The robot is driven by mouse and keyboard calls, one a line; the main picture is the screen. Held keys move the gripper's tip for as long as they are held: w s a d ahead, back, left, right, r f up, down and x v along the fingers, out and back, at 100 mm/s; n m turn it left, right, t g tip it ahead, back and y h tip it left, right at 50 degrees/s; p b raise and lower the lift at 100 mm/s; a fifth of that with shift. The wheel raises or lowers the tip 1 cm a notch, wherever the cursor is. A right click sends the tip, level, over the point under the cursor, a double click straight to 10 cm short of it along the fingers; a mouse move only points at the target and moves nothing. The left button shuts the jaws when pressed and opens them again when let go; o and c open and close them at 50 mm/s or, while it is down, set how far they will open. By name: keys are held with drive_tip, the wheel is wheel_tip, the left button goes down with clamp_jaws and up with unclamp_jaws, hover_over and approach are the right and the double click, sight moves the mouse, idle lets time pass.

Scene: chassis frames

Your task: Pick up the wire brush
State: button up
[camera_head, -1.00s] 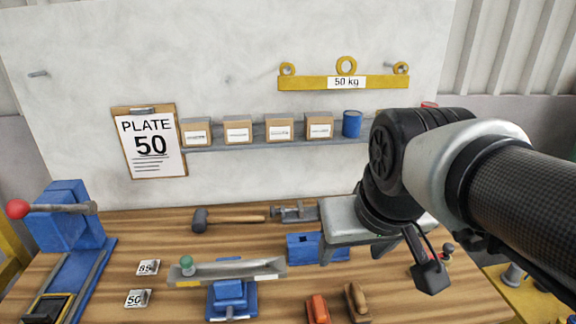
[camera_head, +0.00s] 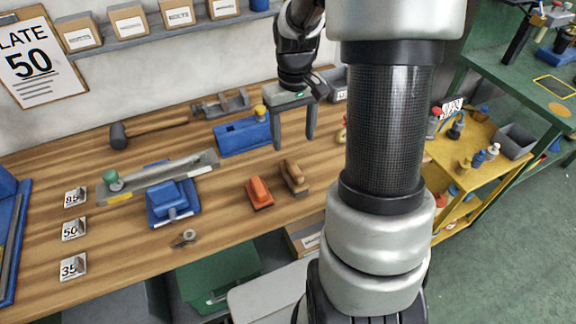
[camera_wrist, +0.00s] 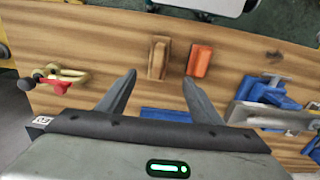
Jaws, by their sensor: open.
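The wire brush appears to be the brown wooden-backed block (camera_head: 294,177) on the bench; its bristles are hard to make out. An orange-topped block (camera_head: 259,192) lies just left of it. My gripper (camera_head: 293,144) is open and empty, fingers pointing down, above and behind the brush in the head view. In the wrist view the brush (camera_wrist: 158,58) shows just beyond the gap between my open fingertips (camera_wrist: 160,76), apart from them. The orange block (camera_wrist: 199,61) is to its right there.
A blue vise (camera_head: 172,200) with a long grey bar stands left on the wooden bench (camera_head: 130,235). A blue block (camera_head: 242,136) sits close to my left finger. A mallet (camera_head: 150,132) lies behind. The bench front near the brush is clear.

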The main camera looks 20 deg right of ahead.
sight(294, 167)
wheel_tip(294, 167, down, 13)
drive_tip(key=shift+d+f, duration=0.15)
drive_tip(key=shift+f, duration=0.05)
drive_tip(key=c, duration=1.2)
wheel_tip(294, 167, up, 10)
drive_tip(key=shift+r, duration=0.1)
drive_tip(key=o, duration=0.6)
drive_tip(key=shift+c, duration=0.2)
drive_tip(key=c, duration=0.4)
